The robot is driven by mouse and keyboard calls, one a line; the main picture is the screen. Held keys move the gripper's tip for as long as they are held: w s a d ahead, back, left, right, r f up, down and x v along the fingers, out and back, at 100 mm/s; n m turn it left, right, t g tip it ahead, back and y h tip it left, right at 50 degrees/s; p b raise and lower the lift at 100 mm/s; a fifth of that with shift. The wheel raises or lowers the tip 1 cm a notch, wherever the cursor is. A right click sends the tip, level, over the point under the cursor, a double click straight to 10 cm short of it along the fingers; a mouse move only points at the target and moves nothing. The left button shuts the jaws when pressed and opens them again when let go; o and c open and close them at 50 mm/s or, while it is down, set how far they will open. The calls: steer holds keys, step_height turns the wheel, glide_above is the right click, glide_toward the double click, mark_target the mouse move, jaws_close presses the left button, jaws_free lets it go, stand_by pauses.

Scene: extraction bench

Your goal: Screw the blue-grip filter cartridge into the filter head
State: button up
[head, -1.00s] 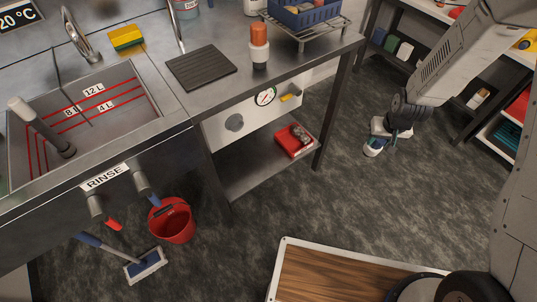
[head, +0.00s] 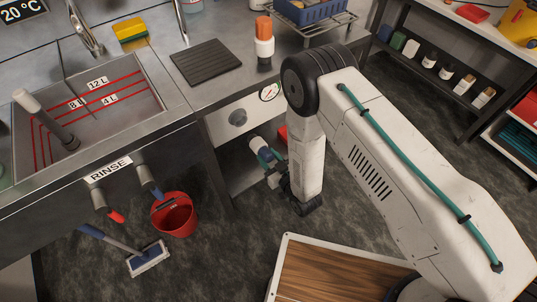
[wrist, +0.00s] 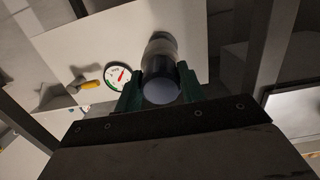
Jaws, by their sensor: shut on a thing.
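My gripper (head: 270,162) is shut on the filter cartridge (head: 257,144), a small cylinder whose pale end points up and left, in front of the bench. The filter head appears to be the round grey fitting (head: 237,117) on the white panel under the counter. In the head view the cartridge is below and right of it, apart. In the wrist view the cartridge covers that spot.
A pressure gauge (head: 269,92) is right of the fitting; a yellow handle (wrist: 90,85) shows beside it in the wrist view. An orange-and-white cartridge (head: 265,42) stands on the counter. A red bucket (head: 174,214) and a mop (head: 148,258) are on the floor below left.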

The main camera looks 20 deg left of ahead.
mark_target(255, 139)
steer(key=shift+a+r+t+y, duration=0.1)
steer(key=shift+r+t+y, duration=0.25)
steer(key=shift+r, duration=0.5)
steer(key=shift+f, duration=0.15)
steer(key=shift+x, duration=2.85)
steer(key=shift+x, duration=1.7)
steer(key=shift+w, duration=0.1)
